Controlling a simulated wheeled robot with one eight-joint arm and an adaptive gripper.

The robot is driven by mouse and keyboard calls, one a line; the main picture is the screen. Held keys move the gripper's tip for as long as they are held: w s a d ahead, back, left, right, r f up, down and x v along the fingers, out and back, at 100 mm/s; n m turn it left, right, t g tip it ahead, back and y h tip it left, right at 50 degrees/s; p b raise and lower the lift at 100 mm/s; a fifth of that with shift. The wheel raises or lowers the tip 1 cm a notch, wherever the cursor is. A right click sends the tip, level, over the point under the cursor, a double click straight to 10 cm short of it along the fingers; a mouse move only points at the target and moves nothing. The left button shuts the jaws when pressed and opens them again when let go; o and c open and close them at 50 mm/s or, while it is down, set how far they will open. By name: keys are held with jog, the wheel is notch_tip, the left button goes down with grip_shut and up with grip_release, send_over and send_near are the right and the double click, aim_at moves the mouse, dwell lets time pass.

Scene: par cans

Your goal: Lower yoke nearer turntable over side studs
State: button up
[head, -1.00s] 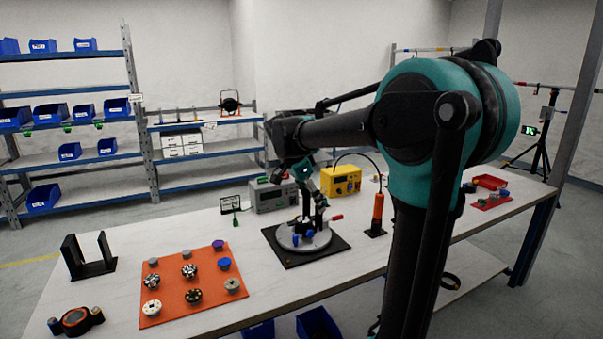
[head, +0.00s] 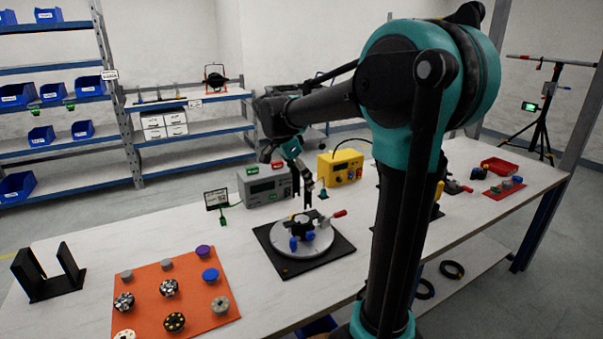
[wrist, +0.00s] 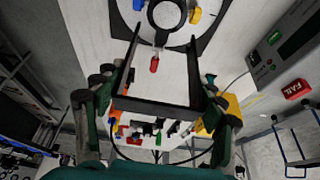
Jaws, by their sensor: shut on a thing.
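My gripper (head: 300,172) is shut on a black U-shaped yoke (wrist: 155,107). In the wrist view the yoke's crossbar lies between my fingers and its two arms point toward the turntable. In the head view the yoke (head: 308,196) hangs above the turntable, apart from it. The round grey turntable (head: 318,243) sits on a black square base. A black par can body (head: 301,226) stands on it, showing as a ring (wrist: 168,14) at the top of the wrist view. The side studs are too small to make out.
An orange mat (head: 155,300) with several knobs and discs lies left of the turntable. A black two-upright stand (head: 50,285) is at far left. A grey meter (head: 266,187) and a yellow box (head: 340,169) stand behind. A red handle (head: 340,213) sticks out at the turntable's right.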

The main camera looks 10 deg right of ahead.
jog(key=shift+f, duration=5.3)
jog(key=shift+f, duration=0.1)
jog(key=o, duration=0.9)
jog(key=shift+c, duration=0.2)
jog(key=shift+o, duration=0.3)
jog(key=shift+s, duration=0.1)
jog(key=o, duration=0.5)
jog(key=v, duration=1.2)
